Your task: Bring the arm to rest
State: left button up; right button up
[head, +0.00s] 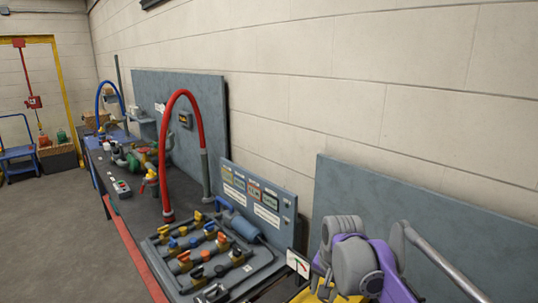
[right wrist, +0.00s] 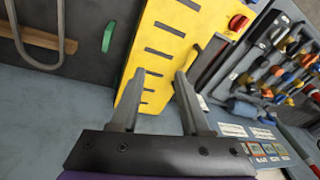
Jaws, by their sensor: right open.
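My right gripper (right wrist: 160,76) is open in the right wrist view, with two grey fingers apart and nothing between them. The fingertips point toward a yellow slotted housing (right wrist: 160,45); I cannot tell how close they are. In the head view, purple and grey links of my right arm (head: 355,265) show at the bottom right, over the near end of the bench. The right fingertips cannot be made out there. My left gripper and arm are not in view.
A valve board (head: 205,252) with coloured handles lies on the bench beside a labelled panel (head: 258,197). A red hose (head: 184,95) arches behind it. A grey backboard (head: 440,235) stands behind my arm. The floor (head: 60,225) at left is clear. A blue cart (head: 18,153) stands far left.

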jog(key=s+d+f+n+t, duration=0.1)
jog(key=s+f, duration=0.5)
jog(key=s, duration=0.6)
jog(key=s+d+f+n+t, duration=0.2)
jog(key=s+f+n, duration=0.3)
jog(key=s, duration=0.6)
jog(key=shift+s+d+f, duration=0.35)
jog(key=shift+d+f, duration=0.05)
jog(key=shift+d, duration=0.15)
